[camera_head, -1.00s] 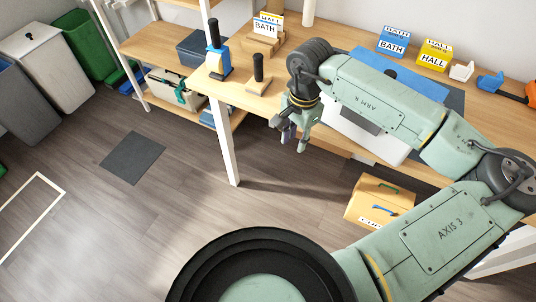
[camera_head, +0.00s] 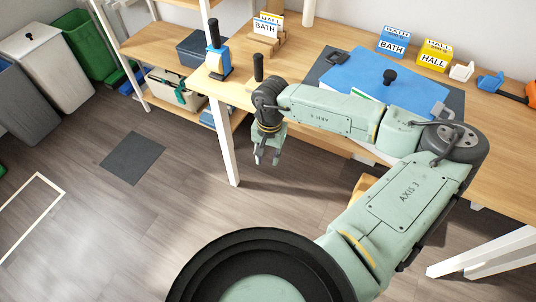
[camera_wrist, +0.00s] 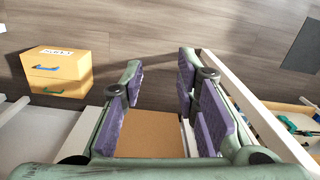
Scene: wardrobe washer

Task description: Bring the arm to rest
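My arm is light green and reaches over the front part of the wooden table (camera_head: 232,92) in the head view. My gripper (camera_head: 267,160) hangs pointing down in front of the table's front edge, to the right of the white table leg. In the wrist view my gripper (camera_wrist: 160,70) has its two purple-padded fingers apart, with nothing between them but floor and a brown surface. It is open and empty.
A yellow drawer box (camera_wrist: 58,72) stands on the floor, mostly hidden by my arm in the head view. Bins (camera_head: 47,62) stand far left. The floor at left is largely clear.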

